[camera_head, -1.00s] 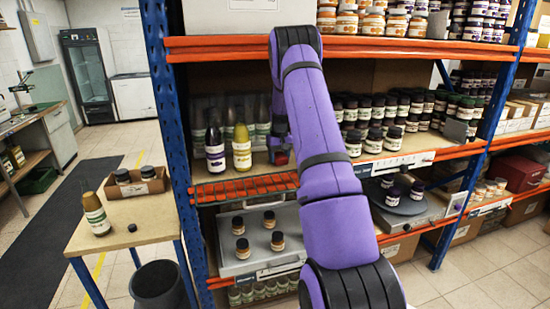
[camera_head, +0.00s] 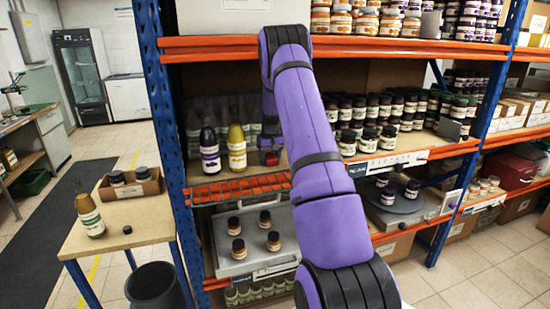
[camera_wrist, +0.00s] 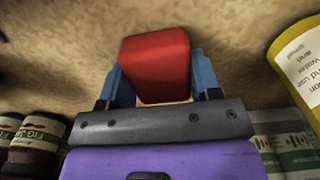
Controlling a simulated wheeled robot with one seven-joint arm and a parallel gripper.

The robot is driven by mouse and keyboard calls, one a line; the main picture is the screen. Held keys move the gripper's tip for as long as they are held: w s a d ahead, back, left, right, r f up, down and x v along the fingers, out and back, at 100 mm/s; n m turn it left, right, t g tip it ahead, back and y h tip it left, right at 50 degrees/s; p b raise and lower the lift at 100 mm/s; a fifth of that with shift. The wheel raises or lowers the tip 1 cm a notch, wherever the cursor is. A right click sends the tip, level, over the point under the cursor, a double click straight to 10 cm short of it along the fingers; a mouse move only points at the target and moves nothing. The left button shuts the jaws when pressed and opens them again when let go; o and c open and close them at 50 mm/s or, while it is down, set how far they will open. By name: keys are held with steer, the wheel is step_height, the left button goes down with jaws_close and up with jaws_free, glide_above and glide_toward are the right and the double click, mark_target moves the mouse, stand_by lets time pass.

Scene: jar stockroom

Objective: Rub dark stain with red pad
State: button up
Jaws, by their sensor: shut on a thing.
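My gripper (camera_wrist: 158,84) is shut on a red pad (camera_wrist: 155,58), with a blue finger on each side of it. In the head view the pad (camera_head: 270,158) shows as a small red patch at the shelf board, right of the yellow bottle and partly behind my arm. The pad is at or just over the tan shelf board (camera_wrist: 60,52); I cannot tell whether it touches. I cannot make out a distinct dark stain; the pad or my arm may hide it.
A yellow bottle (camera_head: 237,150) and a dark purple bottle (camera_head: 209,152) stand left of my gripper. The yellow one is close on the right in the wrist view (camera_wrist: 300,62). Rows of dark jars (camera_head: 366,140) stand to the right. An orange shelf beam (camera_head: 240,188) runs in front.

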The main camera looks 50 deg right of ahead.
mark_target(261, 165)
steer(key=shift+w+a, duration=0.55)
steer(key=shift+a, duration=0.3)
steer(key=shift+w+a, duration=0.5)
steer(key=shift+a, duration=0.3)
steer(key=shift+r, duration=0.15)
steer(key=shift+r, duration=2.9)
steer(key=shift+r, duration=0.1)
steer(key=shift+r, duration=1.4)
